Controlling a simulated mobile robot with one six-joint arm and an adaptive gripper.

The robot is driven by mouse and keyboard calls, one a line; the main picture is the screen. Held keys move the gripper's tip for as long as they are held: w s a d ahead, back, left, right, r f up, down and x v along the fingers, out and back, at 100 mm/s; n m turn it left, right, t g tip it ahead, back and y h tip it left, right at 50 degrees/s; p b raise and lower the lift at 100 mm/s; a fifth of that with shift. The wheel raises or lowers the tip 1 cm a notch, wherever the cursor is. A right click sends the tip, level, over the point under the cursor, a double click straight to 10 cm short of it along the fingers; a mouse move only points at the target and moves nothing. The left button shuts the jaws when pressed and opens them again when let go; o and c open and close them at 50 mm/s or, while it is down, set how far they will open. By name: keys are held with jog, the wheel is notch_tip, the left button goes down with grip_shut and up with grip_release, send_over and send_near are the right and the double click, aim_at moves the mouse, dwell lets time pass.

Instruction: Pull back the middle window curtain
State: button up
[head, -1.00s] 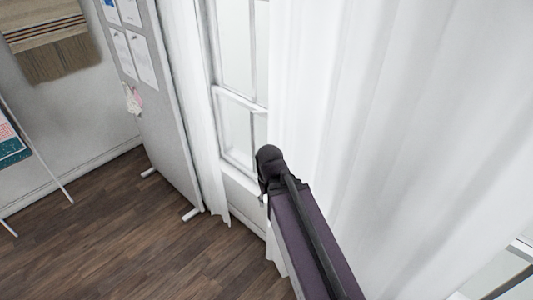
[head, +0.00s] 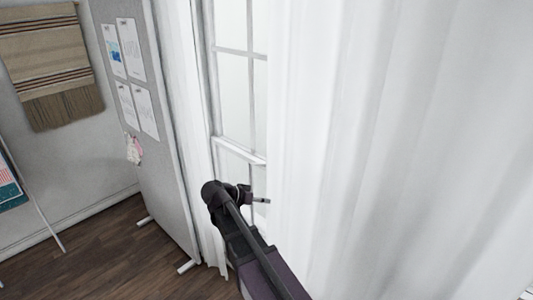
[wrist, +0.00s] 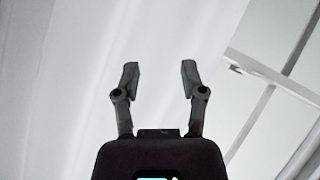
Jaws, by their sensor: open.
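A wide white curtain (head: 385,130) hangs in folds across the right of the head view. Its left edge borders a strip of bare window (head: 236,95). My gripper (head: 264,200) is partly hidden behind my wrist, with a fingertip pointing right near that curtain edge. In the wrist view my gripper (wrist: 160,68) is open, its two fingers apart with nothing between them. Pale cloth (wrist: 115,35) fills the background there, and the window frame (wrist: 265,75) shows on the right. I cannot tell whether a finger touches the cloth.
A narrow white curtain (head: 184,100) hangs left of the window. A grey pinboard (head: 160,150) with papers stands beside it on white feet. A striped woven hanging (head: 45,55) is on the left wall.

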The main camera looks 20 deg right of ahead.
aim_at(266, 153)
jog(key=w+a+r+m+t+h, duration=0.3)
jog(key=w+a+r+m+h, duration=0.2)
jog(key=r, duration=0.5)
jog(key=shift+w+a+r+t+h, duration=0.2)
jog(key=shift+w+a+t+h, duration=0.1)
jog(key=shift+w+a, duration=0.95)
jog(key=shift+d, duration=0.1)
jog(key=shift+x, duration=6.8)
grip_shut()
